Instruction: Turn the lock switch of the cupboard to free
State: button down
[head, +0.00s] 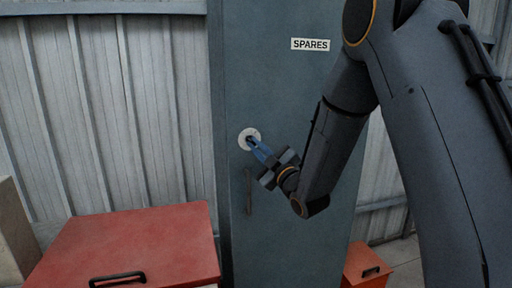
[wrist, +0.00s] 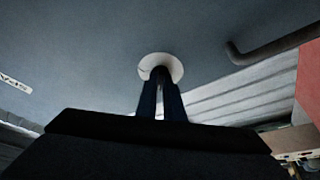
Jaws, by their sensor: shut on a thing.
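The cupboard (head: 285,85) is a tall grey-blue locker with a SPARES label (head: 310,44). Its lock switch (head: 249,138) has a round white plate on the door; the plate also shows in the wrist view (wrist: 174,66). My gripper (head: 254,144) reaches the plate from the lower right, and its blue fingers are shut on the dark knob at the plate's middle. In the wrist view my gripper (wrist: 160,84) hides most of the knob, so I cannot tell which way it points.
A dark door handle (head: 249,192) hangs below the lock and shows in the wrist view (wrist: 275,45). A red chest (head: 135,240) stands at the lower left, and a smaller red box (head: 366,264) at the lower right. Corrugated wall (head: 105,100) lies behind.

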jog(key=shift+a+m+b, duration=0.1)
jog(key=shift+m+b, duration=0.2)
jog(key=shift+b, duration=0.05)
jog(key=shift+s+a+m+t+h+b, duration=0.1)
jog(key=shift+a+m+t+h+b, duration=0.3)
jog(key=shift+m+h+b, duration=2.75)
jog(key=shift+s+a+m+t+h+b, duration=0.1)
jog(key=shift+m+t+h+b, duration=1.15)
jog(key=shift+m, duration=3.75)
jog(key=shift+s+a+m+g+h+b, duration=0.2)
jog(key=shift+m+h+b, duration=1)
jog(key=shift+m+b, duration=2.35)
jog(key=shift+w+m+p, duration=0.15)
jog(key=shift+m+p, duration=0.3)
jog(key=shift+m, duration=0.35)
jog(key=c, duration=1.9)
grip_release()
jog(key=shift+o, duration=0.2)
jog(key=b+v, duration=0.1)
jog(key=v, duration=0.6)
jog(key=shift+s+f+b, duration=0.15)
jog(key=shift+s+b, duration=0.2)
